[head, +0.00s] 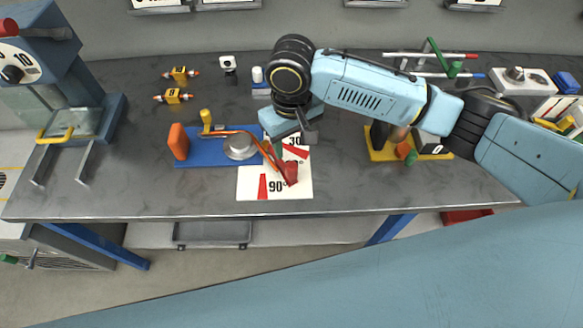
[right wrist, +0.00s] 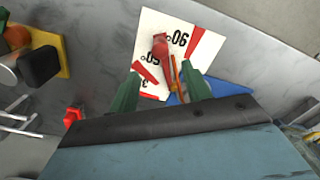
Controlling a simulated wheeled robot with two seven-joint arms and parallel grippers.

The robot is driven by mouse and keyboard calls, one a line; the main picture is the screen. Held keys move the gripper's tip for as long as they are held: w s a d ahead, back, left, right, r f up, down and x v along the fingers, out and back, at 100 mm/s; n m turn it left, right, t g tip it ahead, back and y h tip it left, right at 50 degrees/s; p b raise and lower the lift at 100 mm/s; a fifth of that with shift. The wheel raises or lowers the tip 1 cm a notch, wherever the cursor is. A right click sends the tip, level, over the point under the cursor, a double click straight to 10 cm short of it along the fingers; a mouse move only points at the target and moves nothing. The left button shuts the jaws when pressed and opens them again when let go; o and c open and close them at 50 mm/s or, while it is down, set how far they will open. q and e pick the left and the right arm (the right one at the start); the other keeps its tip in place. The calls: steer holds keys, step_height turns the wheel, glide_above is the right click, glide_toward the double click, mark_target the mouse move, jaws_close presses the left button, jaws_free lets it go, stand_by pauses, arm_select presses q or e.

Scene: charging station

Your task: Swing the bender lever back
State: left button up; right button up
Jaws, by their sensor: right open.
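The bender has a blue base (head: 205,155) with an orange block at its left and a round grey die (head: 240,146). Its red lever (head: 290,172) reaches over the white angle card (head: 250,190), between the 30 and 90 marks. A thin copper-coloured rod (head: 225,132) runs past the die beside the lever. My right gripper (head: 292,143) is open above the card, close to the lever. In the right wrist view, the lever's red end (right wrist: 162,48) shows beyond and between the green fingertips, apparently touching neither. My left gripper is not in view.
A yellow-based fixture (head: 380,155) stands right of the card, under my right arm. A blue press-like machine (head: 60,90) stands at the far left. Small yellow connectors (head: 173,96) lie behind the bender. The grey table (head: 130,190) is clear at front left.

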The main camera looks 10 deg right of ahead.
mark_target(291, 165)
step_height(291, 165, down, 11)
steer(key=shift+f+b, duration=0.2)
steer(key=shift+b, duration=0.55)
steer(key=shift+c, duration=0.2)
jaws_close()
